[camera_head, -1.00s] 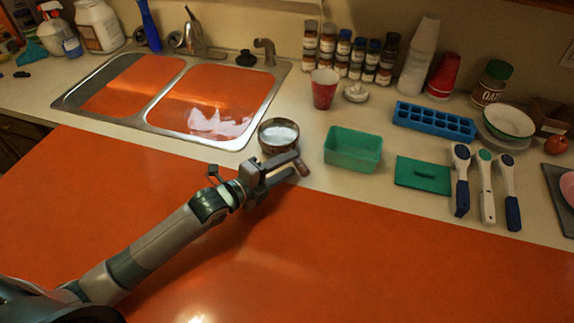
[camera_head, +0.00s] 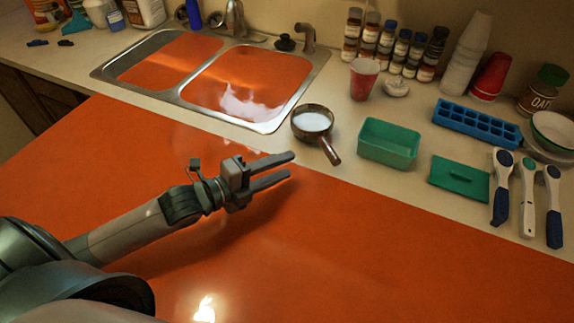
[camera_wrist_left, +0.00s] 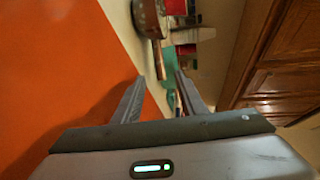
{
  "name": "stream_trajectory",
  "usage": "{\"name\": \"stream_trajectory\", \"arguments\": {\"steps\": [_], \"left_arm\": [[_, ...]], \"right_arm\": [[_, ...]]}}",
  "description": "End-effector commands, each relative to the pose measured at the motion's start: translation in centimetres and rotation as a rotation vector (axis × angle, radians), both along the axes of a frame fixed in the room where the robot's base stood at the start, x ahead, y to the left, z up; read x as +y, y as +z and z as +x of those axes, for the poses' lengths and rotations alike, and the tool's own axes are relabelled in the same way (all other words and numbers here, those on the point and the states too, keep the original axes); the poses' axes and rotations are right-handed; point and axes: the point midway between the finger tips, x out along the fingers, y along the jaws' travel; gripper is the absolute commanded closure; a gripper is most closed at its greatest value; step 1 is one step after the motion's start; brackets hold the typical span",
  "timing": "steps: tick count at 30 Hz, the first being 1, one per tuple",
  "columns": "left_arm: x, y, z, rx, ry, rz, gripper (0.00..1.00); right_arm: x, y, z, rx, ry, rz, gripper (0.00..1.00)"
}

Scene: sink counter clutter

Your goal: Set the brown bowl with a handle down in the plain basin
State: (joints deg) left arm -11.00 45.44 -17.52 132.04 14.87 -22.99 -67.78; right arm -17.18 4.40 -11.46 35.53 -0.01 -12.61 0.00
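The brown bowl with a handle (camera_head: 299,126) stands on the counter just right of the sink, with something whitish inside. Its handle (camera_head: 331,151) points toward the front right. The sink has a left basin (camera_head: 170,62), orange inside, and a right basin (camera_head: 245,75), orange with a pale patch. My left gripper (camera_head: 292,164) is open and empty, over the orange front area, apart from the handle and to its left. In the left wrist view the bowl (camera_wrist_left: 148,18) is beyond the open fingers (camera_wrist_left: 160,80), its handle pointing toward them. My right gripper is out of view.
A green tub (camera_head: 388,145), a green lid (camera_head: 459,180) and several brushes (camera_head: 527,200) lie to the right of the bowl. A red cup (camera_head: 363,80) and spice jars (camera_head: 400,52) stand behind. A faucet (camera_head: 235,20) rises behind the sink.

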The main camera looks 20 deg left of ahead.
Motion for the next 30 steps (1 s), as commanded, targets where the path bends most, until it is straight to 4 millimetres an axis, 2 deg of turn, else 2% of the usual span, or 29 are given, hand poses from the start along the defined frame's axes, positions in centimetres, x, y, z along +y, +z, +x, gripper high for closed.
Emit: {"name": "stream_trajectory", "arguments": {"steps": [25,28,30], "left_arm": [[0.0,0.0,0.0,0.0,0.001,-0.001,0.62],[0.3,-0.6,0.2,0.012,0.012,-0.007,0.62],[0.8,-1.7,0.7,0.033,0.033,-0.019,0.62]], "right_arm": [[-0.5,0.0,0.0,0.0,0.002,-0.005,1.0],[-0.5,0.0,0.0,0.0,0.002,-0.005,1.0],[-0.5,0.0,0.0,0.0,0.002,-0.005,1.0]]}}
